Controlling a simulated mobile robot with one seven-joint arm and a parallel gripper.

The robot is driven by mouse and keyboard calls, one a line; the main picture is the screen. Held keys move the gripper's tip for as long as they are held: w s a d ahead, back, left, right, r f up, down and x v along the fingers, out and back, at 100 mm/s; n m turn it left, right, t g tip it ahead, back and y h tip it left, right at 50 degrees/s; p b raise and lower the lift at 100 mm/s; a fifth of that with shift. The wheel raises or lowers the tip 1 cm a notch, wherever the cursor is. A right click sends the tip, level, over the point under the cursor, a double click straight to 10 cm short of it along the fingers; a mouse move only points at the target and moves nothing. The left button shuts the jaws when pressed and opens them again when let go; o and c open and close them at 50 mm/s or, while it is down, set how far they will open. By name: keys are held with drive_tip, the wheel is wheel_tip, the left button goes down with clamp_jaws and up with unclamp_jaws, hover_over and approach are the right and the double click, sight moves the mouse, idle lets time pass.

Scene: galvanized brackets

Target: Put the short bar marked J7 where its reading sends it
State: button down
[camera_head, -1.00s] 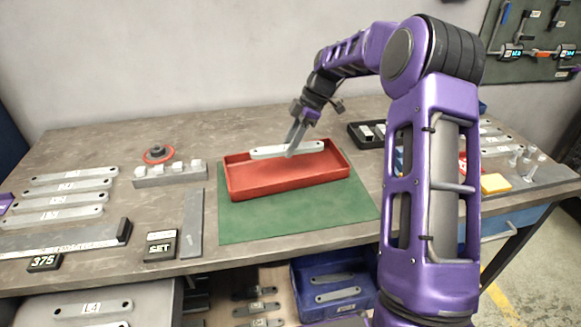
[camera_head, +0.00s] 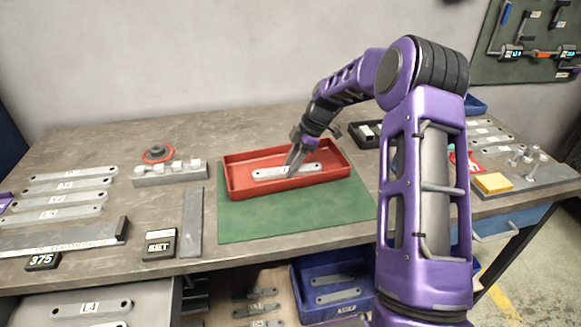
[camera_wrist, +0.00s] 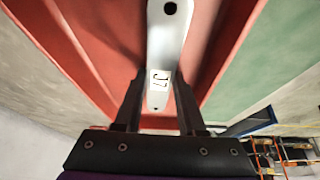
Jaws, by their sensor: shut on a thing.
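The short bar marked J7 (camera_wrist: 165,50) is pale grey metal with a hole near its end, and its label reads clearly in the wrist view. My gripper (camera_wrist: 158,100) is shut on it. I cannot tell whether the bar touches the tray floor. The tray sits on a green mat (camera_head: 290,222).
Several labelled bars (camera_head: 70,186) lie at the left, beside a display reading 375 (camera_head: 42,262) and a SET block (camera_head: 159,244). A grey block rack (camera_head: 170,178) stands left of the tray. A blue bin (camera_head: 300,290) is below.

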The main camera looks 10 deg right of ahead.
drive_tip(key=shift+s+f, duration=0.25)
drive_tip(key=shift+f, duration=0.6)
drive_tip(key=c, duration=0.5)
unclamp_jaws()
drive_tip(key=shift+d+f+b, duration=0.1)
drive_tip(key=shift+d+b, duration=0.05)
drive_tip(key=shift+b, duration=0.15)
drive_tip(key=shift+r+p, duration=0.3)
drive_tip(key=shift+p, duration=0.05)
drive_tip(key=p+v, duration=0.1)
drive_tip(key=v, duration=1.2)
drive_tip(key=shift+w+a+r+p, duration=0.15)
drive_tip(key=shift+w+a+p, duration=0.1)
drive_tip(key=shift+a+p, duration=0.1)
